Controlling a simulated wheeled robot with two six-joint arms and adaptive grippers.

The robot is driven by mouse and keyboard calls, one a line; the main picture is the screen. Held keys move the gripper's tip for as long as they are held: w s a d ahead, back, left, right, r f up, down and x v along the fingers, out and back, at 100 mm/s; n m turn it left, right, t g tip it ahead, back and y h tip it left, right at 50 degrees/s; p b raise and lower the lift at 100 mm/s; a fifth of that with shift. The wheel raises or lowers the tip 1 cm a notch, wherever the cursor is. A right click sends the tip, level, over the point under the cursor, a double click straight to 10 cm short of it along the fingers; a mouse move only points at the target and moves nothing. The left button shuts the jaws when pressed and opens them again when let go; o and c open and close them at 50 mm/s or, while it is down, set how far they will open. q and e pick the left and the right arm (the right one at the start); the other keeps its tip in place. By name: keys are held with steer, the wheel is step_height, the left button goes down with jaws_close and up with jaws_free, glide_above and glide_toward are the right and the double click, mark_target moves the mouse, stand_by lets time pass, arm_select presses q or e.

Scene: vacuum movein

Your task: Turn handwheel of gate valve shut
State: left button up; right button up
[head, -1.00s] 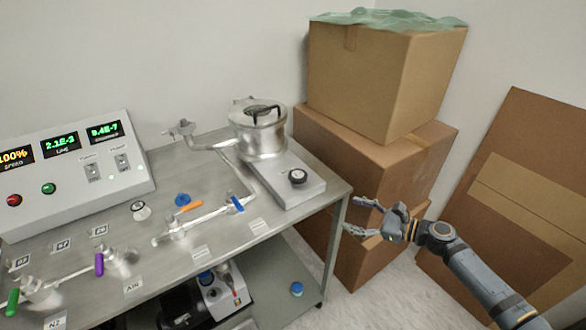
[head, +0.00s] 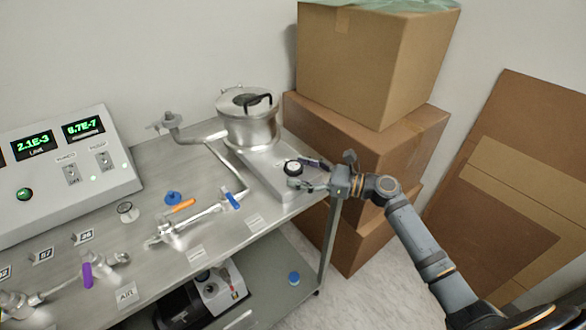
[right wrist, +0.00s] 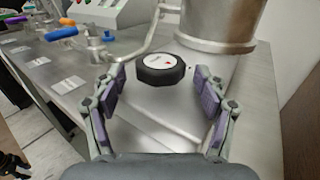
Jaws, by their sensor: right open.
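The gate valve handwheel is a black knob with a white top (head: 293,168). It sits on the flat grey valve body (head: 268,178) below the silver chamber (head: 248,122). My right gripper (head: 307,174) is open at the right end of that body, its fingers close to the knob. In the right wrist view the knob (right wrist: 160,70) shows a small red mark on its white top. It lies ahead of and between the two open purple-padded fingers (right wrist: 161,88).
Cardboard boxes (head: 375,65) stand stacked right of the bench (head: 255,222). Flat cardboard (head: 510,180) leans at the right. Pipes with an orange handle (head: 180,206) and a blue handle (head: 232,200) lie left of the valve. A control panel (head: 70,165) stands at the left.

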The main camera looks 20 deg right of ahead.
steer(key=shift+x, duration=1.1)
steer(key=shift+c, duration=0.4)
steer(key=c, duration=1.1)
steer(key=shift+r+m+t+h+p, duration=0.15)
steer(key=shift+m+t+h+p, duration=0.2)
steer(key=shift+p, duration=0.4)
steer(key=m+t+h+p, duration=0.4)
steer(key=h+p, duration=0.1)
steer(key=p, duration=0.2)
steer(key=shift+s+r, duration=0.1)
steer(key=shift+r, duration=0.05)
steer(key=m+t+h+p, duration=0.1)
steer(key=m+h, duration=0.1)
steer(key=h, duration=0.1)
steer(key=shift+f+t+p, duration=0.2)
steer(key=shift+t+p, duration=0.15)
steer(key=shift+p, duration=0.05)
steer(key=shift+f+m+t+h, duration=0.1)
steer(key=shift+m+t+h, duration=0.3)
steer(key=shift+m+h, duration=1.2)
steer(key=shift+h, duration=0.45)
